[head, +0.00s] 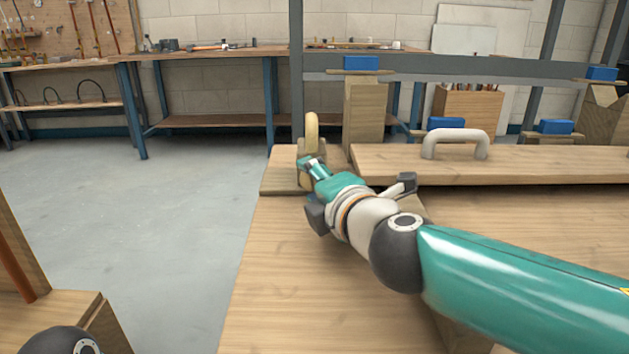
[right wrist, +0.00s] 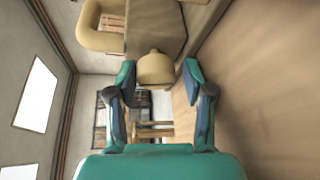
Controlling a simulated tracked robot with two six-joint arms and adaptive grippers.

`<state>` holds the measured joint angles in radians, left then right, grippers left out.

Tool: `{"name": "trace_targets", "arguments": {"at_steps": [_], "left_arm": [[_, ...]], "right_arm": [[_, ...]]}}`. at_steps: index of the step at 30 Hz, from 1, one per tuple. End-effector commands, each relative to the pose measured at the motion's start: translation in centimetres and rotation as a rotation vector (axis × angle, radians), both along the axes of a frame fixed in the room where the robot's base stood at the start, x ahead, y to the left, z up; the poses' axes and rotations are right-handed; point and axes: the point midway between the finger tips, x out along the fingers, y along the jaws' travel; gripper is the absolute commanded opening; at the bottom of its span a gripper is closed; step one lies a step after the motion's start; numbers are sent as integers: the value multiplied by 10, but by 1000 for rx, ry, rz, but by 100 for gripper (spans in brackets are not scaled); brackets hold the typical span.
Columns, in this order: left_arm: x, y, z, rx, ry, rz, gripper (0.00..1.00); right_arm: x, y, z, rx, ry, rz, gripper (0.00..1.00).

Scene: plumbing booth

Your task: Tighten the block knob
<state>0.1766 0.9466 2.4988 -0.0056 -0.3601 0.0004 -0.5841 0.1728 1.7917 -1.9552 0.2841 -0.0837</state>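The block knob (right wrist: 155,68) is a beige rounded cap on the end of a wooden block (right wrist: 155,25), seen in the right wrist view. My right gripper (right wrist: 158,72) is open, with one finger on each side of the knob. A narrow gap seems to show at the right finger; contact at the left finger is unclear. In the head view my right gripper (head: 310,167) reaches the block at the far left end of the workbench (head: 275,265) and hides the knob there. My left gripper is not in view.
A beige loop (head: 312,132) stands upright at the block, just beyond my gripper. A wooden board (head: 540,163) with a pale handle (head: 455,137) lies to the right. Wooden posts with blue pads (head: 361,63) stand behind. Open floor lies left of the bench.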

Motion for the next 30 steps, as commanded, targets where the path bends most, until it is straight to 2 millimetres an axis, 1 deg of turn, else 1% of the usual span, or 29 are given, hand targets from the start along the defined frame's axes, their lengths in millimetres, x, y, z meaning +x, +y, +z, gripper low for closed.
{"name": "trace_targets", "arguments": {"at_steps": [10, 14, 17, 20, 27, 30], "left_arm": [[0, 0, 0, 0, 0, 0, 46], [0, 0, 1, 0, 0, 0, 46], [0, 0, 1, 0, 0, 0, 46], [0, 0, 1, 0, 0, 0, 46], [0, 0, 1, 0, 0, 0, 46], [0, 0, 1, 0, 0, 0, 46]], "right_arm": [[0, -1, 2, 1, -4, -3, 63], [-5, -4, 3, 1, -5, -4, 63], [-15, -8, 6, 2, -6, -4, 63], [-32, -14, 8, 3, -7, -1, 63], [-77, -32, 16, 4, -8, -1, 63], [-92, -37, 18, 4, -8, -1, 63]]}}
